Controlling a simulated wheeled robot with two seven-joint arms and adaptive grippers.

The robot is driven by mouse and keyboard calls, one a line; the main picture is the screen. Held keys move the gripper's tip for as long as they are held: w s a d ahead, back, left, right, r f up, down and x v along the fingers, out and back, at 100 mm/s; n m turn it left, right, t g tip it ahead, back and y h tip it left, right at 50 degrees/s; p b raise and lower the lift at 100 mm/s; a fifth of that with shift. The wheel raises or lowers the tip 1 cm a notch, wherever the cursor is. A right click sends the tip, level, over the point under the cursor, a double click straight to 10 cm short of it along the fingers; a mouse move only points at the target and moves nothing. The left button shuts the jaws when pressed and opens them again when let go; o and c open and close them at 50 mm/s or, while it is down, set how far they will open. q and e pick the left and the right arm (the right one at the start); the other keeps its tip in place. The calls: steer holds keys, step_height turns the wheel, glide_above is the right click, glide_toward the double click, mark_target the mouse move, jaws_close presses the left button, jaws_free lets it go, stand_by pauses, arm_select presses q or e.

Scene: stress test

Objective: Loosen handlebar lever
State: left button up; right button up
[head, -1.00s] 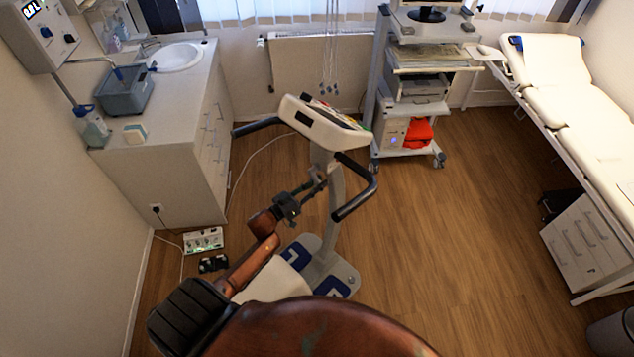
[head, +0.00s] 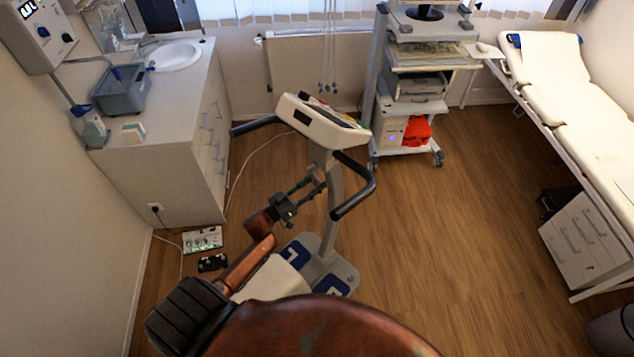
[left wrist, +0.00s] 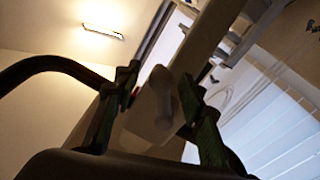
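The exercise bike stands mid-floor with a white console (head: 322,122) and black handlebars (head: 355,190). My left gripper (head: 317,180) is at the bike's upright post (head: 336,190), below the console. In the left wrist view, my left gripper's green and black fingers (left wrist: 163,82) are spread apart. A grey lever (left wrist: 188,98) on a pale block (left wrist: 155,118) shows between them, close to the right finger. I cannot tell whether they touch. The lever is too small or hidden to make out in the head view. A black handlebar (left wrist: 45,65) curves at left. My right gripper is not in view.
A white cabinet with a sink (head: 176,56) stands at left. An equipment trolley (head: 415,95) is behind the bike, and a white couch (head: 570,85) is at right. Small devices (head: 203,240) lie on the floor at left. The wooden floor right of the bike is clear.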

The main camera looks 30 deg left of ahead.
arm_select(q)
steer(key=r+v, duration=0.1)
steer(key=v, duration=0.9)
steer(key=shift+s+f, duration=0.4)
steer(key=shift+f, duration=0.1)
steer(key=shift+a, duration=0.15)
steer(key=shift+c, duration=0.6)
